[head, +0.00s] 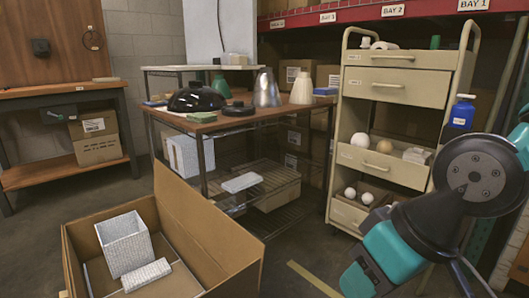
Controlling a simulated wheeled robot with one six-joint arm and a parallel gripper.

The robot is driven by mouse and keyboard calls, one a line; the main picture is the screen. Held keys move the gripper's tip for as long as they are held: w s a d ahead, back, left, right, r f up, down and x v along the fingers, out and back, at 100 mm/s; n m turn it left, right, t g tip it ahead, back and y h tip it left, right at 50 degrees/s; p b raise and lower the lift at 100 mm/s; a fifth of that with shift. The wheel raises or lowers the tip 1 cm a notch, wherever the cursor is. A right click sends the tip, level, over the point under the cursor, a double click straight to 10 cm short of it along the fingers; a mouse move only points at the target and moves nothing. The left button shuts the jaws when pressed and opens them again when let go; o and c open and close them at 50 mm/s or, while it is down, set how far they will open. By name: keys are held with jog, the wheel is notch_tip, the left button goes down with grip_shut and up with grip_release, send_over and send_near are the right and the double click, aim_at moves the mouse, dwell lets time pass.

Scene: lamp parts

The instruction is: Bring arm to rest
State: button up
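My teal and black arm (390,258) comes in at the right edge of the head view, in front of the drawer cart. One large round joint with a dark cap faces the camera. My gripper is not in the picture, so its fingers and anything in them cannot be seen. A wood-topped table (215,124) at the centre holds lamp parts: a black dome shade (196,98), a silver cone shade (266,88), a pale cone shade (302,90) and a green bottle-shaped part (221,85).
An open cardboard box (215,245) with white foam blocks stands on the floor at front left. A beige drawer cart (385,85) with white balls in its drawers stands behind my arm. A workbench (60,92) is at far left. Floor between box and cart is mostly clear.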

jog(key=s+d+r+n+g+p, duration=0.1)
jog(key=s+d+r+g+p, duration=0.1)
jog(key=s+d+r+p, duration=0.3)
notch_tip(320, 180, up, 35)
jog(key=a+p, duration=0.2)
jog(key=p, duration=3.2)
jog(key=shift+s+a+r, duration=0.2)
jog(key=shift+s+a, duration=0.05)
jog(key=shift+a, duration=0.05)
grip_shut()
jog(key=shift+d, duration=0.1)
